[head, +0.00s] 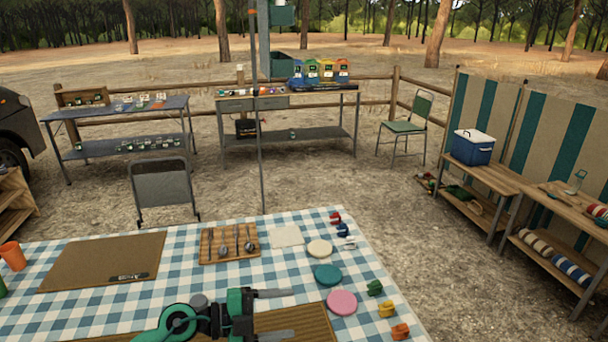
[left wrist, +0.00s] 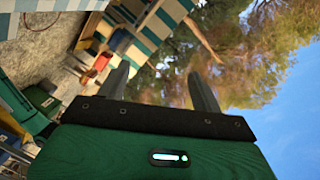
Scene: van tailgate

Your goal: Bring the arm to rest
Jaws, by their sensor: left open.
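My left gripper (head: 284,314) is at the near edge of the picture in the head view, above the checked table (head: 190,252). Its green and black arm comes in from the bottom left, and its two grey fingers point right. The fingers are apart, with nothing visible between them. In the left wrist view the same gripper (left wrist: 161,88) shows its fingers spread, with trees, sky and striped cloth beyond. A brown slatted board (head: 312,322) lies below the gripper and is partly hidden by it. My right gripper is in neither view.
On the table are a brown mat (head: 100,262), a wooden tray (head: 207,255) with spoons, a pink disc (head: 342,302), a teal disc (head: 327,274), a cream disc (head: 319,248) and several coloured clips (head: 386,309) along the right edge. An orange cup (head: 13,256) stands at left.

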